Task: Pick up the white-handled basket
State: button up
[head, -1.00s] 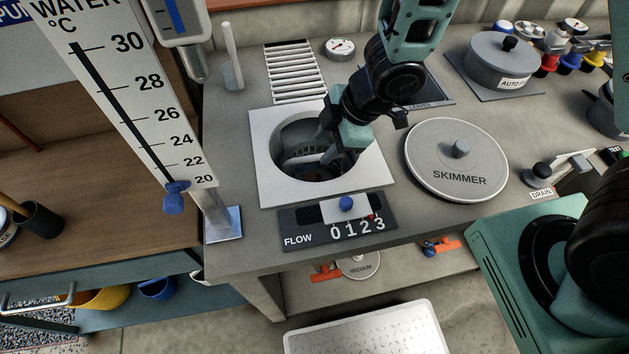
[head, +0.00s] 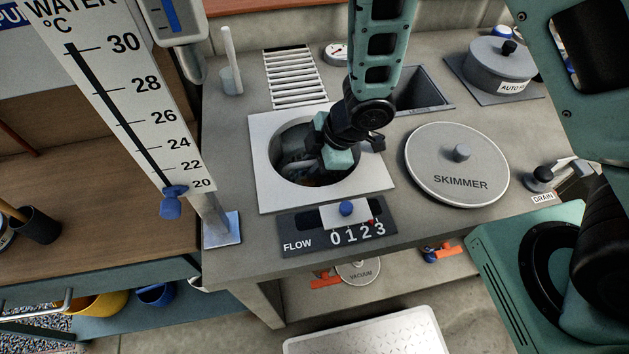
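The round skimmer opening (head: 266,155) sits in a pale square plate on the grey counter. Inside it is a dark basket, mostly in shadow and behind my gripper; its handle cannot be told apart clearly from the grey fingers. My gripper (head: 303,163) reaches down into the opening from the upper right, with its fingers below the rim. The fingertips are too dark and hidden to show whether they are open or closed on the handle.
The round SKIMMER lid (head: 457,165) lies to the right of the opening. A FLOW slider panel (head: 338,225) is in front, and a slatted grate (head: 296,77) is behind. A tall thermometer board (head: 125,95) stands at the left. A dark rectangular recess (head: 420,90) is behind my arm.

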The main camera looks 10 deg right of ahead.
grip_shut()
notch_tip(320, 180, up, 18)
jog(key=p, duration=0.9)
jog(key=shift+r, duration=0.1)
notch_tip(320, 180, up, 2)
jog(key=p, duration=0.2)
jog(key=shift+r+p, duration=0.15)
jog(key=shift+p, duration=0.2)
